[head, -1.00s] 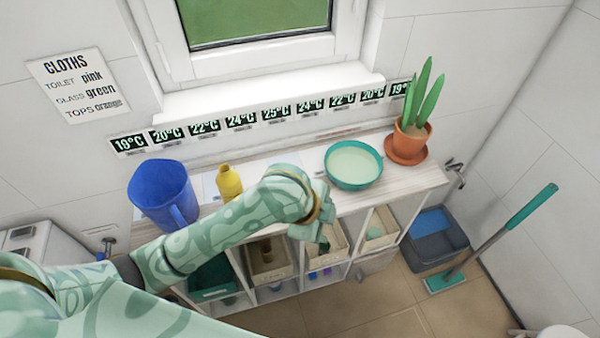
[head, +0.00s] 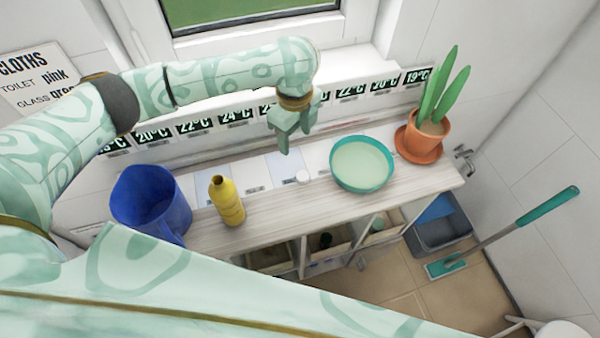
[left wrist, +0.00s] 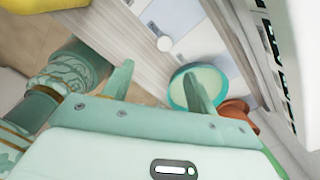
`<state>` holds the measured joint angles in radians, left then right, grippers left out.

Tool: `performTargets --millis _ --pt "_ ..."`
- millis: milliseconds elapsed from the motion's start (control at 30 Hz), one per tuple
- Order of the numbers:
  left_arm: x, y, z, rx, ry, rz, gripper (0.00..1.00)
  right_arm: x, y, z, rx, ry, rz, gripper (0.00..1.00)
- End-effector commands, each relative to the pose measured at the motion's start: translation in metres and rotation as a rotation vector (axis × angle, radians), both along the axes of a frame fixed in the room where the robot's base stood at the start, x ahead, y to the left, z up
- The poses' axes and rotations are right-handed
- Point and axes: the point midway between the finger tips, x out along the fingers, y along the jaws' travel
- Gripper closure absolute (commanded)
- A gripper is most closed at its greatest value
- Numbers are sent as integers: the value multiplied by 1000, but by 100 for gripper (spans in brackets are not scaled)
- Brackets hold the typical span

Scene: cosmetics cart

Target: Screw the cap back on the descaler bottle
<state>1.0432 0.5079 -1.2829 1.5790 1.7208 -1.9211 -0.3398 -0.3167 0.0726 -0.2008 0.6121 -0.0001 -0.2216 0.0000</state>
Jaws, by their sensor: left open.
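The yellow bottle (head: 227,203) stands upright on the shelf top beside the blue jug, its narrow neck showing no cap. Part of a yellow thing, likely this bottle (left wrist: 30,20), shows at the left wrist view's top left corner. A small white round cap (head: 303,176) lies on the shelf top left of the teal basin; it also shows in the left wrist view (left wrist: 164,43). My left gripper (head: 294,140) is open and empty, pointing down above the back of the shelf near the cap, apart from it. Its fingers (left wrist: 157,84) are spread in the wrist view. My right gripper is not visible.
The blue jug (head: 150,203) stands left of the bottle. The teal basin (head: 362,165) of pale liquid and a potted plant (head: 424,140) stand to the right. The window wall with temperature displays (head: 236,118) is close behind. Shelf top between bottle and cap is clear.

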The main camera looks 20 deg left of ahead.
Motion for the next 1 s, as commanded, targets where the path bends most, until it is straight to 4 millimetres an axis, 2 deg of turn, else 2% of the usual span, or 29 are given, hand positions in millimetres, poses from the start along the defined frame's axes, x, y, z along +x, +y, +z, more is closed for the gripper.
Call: performTargets --millis 133,300,433,600,733,1000 --pt "1 -2 -11 -2 2 -1 42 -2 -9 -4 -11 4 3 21" --pt "0 -2 -47 -3 4 1 42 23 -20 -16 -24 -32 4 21" --pt "1 -3 -76 -3 3 1 42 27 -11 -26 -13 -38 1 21" --pt "2 -3 -103 -3 1 -1 42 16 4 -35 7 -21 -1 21" --pt "2 -3 -111 -3 -1 0 42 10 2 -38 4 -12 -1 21" --pt "2 -3 -111 -3 -1 -1 42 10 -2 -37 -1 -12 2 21"
